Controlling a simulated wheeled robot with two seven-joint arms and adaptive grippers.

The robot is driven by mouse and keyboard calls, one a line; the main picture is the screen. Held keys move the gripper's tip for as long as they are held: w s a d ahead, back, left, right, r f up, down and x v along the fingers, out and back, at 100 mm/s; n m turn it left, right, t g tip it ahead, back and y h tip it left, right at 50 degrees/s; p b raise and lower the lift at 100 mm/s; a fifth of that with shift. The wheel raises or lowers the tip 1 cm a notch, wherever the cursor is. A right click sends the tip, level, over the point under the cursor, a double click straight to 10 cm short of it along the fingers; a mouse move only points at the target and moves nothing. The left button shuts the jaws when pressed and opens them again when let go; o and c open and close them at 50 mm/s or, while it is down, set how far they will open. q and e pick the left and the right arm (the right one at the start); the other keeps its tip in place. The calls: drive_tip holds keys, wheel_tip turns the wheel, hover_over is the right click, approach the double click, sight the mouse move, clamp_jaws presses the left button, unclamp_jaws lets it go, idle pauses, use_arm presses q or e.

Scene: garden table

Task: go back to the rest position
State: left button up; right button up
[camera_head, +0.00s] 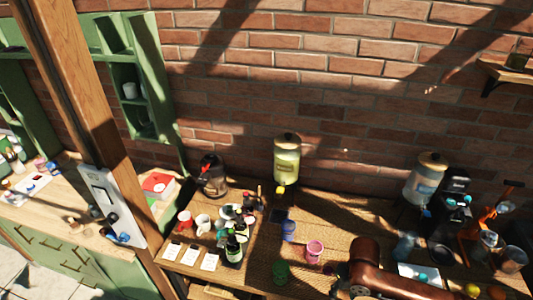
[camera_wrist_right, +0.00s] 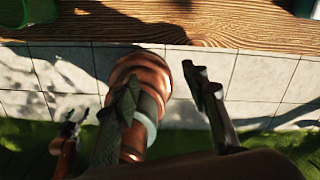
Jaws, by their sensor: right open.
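The fingers hang in front of the table's wooden edge (camera_wrist_right: 230,32), above paving and grass. A copper part of my own body shows behind them. At the lower left of that view is a small copper part with dark finger-like ends (camera_wrist_right: 68,128), which looks like my left gripper; its jaw state is unclear.
Near the arm stand a pink cup (camera_head: 314,250), a green cup (camera_head: 281,271) and a blue cup (camera_head: 289,230). Dark bottles (camera_head: 234,250) and a drink dispenser (camera_head: 286,160) are further left and back. A wooden post (camera_head: 85,95) rises at left.

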drive_tip(key=s+a+f+m+t+y, duration=0.25)
drive_tip(key=a+f+m, duration=0.4)
drive_tip(key=m, duration=0.95)
drive_tip(key=s+d+f+m+t+h, duration=0.1)
drive_tip(key=s+d+f+m+h, duration=0.1)
drive_tip(key=s+d+m, duration=0.7)
drive_tip(key=s+d+f+m+h, duration=0.2)
drive_tip(key=s+d+m, duration=0.4)
drive_tip(key=m, duration=0.5)
wheel_tip(320, 180, down, 35)
drive_tip(key=g+b, duration=0.1)
drive_tip(key=b, duration=0.6)
use_arm(q)
wheel_tip(320, 180, down, 13)
drive_tip(key=s+b, duration=0.1)
drive_tip(key=b, duration=0.4)
drive_tip(key=shift+s, duration=0.25)
use_arm(e)
drive_tip(key=s+f+g, duration=0.1)
drive_tip(key=s+f, duration=0.9)
drive_tip(key=f, duration=0.2)
drive_tip(key=s+f+y, duration=0.1)
drive_tip(key=s+f, duration=0.9)
drive_tip(key=f, duration=0.3)
drive_tip(key=shift+s+f+n+g, duration=0.15)
drive_tip(key=shift+s+n+g, duration=0.05)
drive_tip(key=shift+n+g, duration=0.15)
